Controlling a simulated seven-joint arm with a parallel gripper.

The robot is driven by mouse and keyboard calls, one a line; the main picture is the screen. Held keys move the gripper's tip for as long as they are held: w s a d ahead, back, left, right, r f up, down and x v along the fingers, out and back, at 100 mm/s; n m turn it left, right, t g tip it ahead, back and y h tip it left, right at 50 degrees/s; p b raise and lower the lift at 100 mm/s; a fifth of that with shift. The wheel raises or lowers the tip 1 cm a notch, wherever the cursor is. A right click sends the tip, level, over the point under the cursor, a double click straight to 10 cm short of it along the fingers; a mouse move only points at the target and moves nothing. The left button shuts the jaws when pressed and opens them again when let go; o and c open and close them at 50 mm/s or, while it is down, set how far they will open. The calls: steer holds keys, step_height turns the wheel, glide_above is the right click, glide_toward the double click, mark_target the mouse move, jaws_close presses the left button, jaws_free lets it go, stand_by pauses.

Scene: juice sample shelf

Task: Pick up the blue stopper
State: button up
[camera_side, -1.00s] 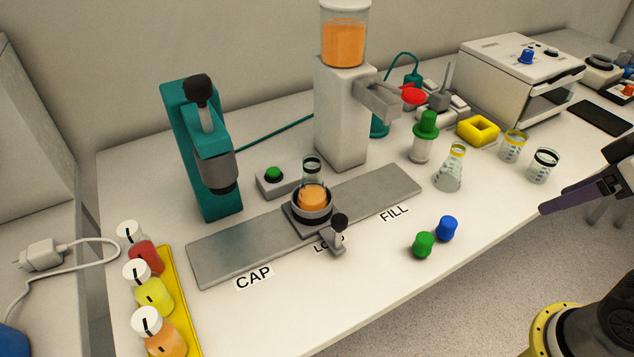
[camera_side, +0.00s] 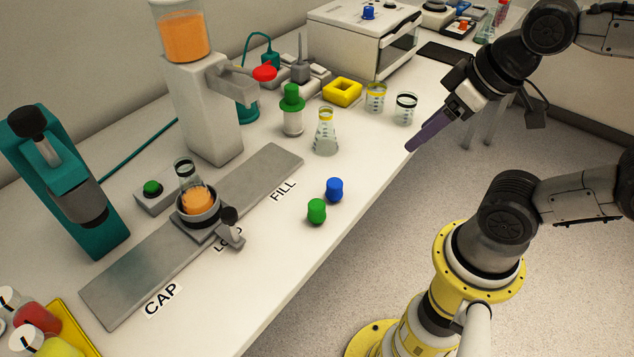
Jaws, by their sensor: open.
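The blue stopper (camera_side: 334,189) stands on the white table near its front edge, just behind and to the right of a green stopper (camera_side: 316,211). The two are close together. My gripper (camera_side: 412,147) is up and to the right of the blue stopper, near the table's front edge, with dark purple fingers pointing down and left. It is open and apart from the stopper, and nothing shows between its fingers. The fingers overlap in this view, so their gap is hidden.
A conical flask (camera_side: 325,135) and a green-topped bottle (camera_side: 292,112) stand behind the stoppers. Two beakers (camera_side: 375,98) (camera_side: 405,108) stand near my gripper. A metal rail (camera_side: 245,185) with a cup of orange juice lies to the left. The table between stoppers and gripper is clear.

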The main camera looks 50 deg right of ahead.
steer(key=shift+o, duration=1.1)
